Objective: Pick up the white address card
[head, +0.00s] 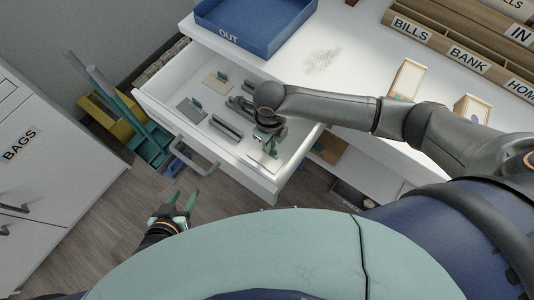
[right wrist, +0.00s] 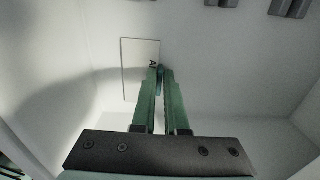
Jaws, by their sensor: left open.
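The white address card (right wrist: 138,62) lies flat on the drawer floor in the right wrist view, with dark letters at its right edge. In the head view the white card (head: 259,158) shows partly, near the drawer's front right corner. My right gripper (right wrist: 163,72) reaches down into the drawer, its green fingertips close together at the card's right edge. A dark green piece shows between the fingers; whether they grip it is unclear. My left gripper (head: 182,201) is open and empty, low over the floor outside the drawer.
The open drawer (head: 160,110) also holds a tan card (head: 215,85), a grey card (head: 190,112) and dark grey blocks (head: 227,129). A blue OUT tray (head: 262,25) stands on the white desk above. Drawer walls surround my right gripper closely.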

